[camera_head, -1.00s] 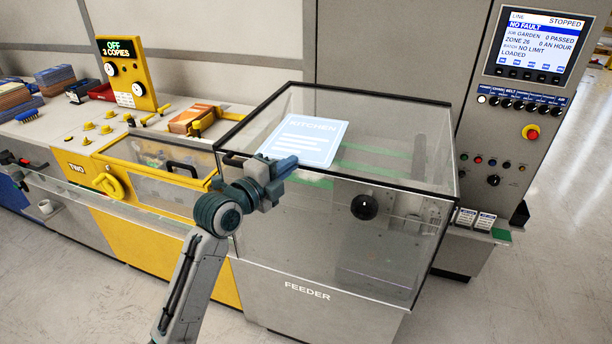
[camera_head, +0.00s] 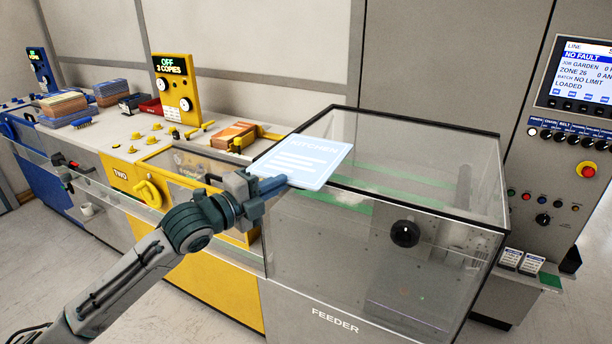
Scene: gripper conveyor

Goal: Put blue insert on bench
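The blue insert (camera_head: 318,168) is a flat light-blue sheet marked KITCHEN. My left gripper (camera_head: 280,184) is shut on its near left edge and holds it over the left end of the clear feeder box (camera_head: 385,215). My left arm comes in from the lower left. The bench (camera_head: 95,142) with a pale top runs to the left of the feeder. My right gripper is not in view.
On the bench stand a yellow panel (camera_head: 175,90) reading OFF 3 COPIES, several yellow knobs, an orange stack (camera_head: 235,135), stacked inserts (camera_head: 65,108) and a red bin (camera_head: 150,107). The line's control panel (camera_head: 575,130) is at the right.

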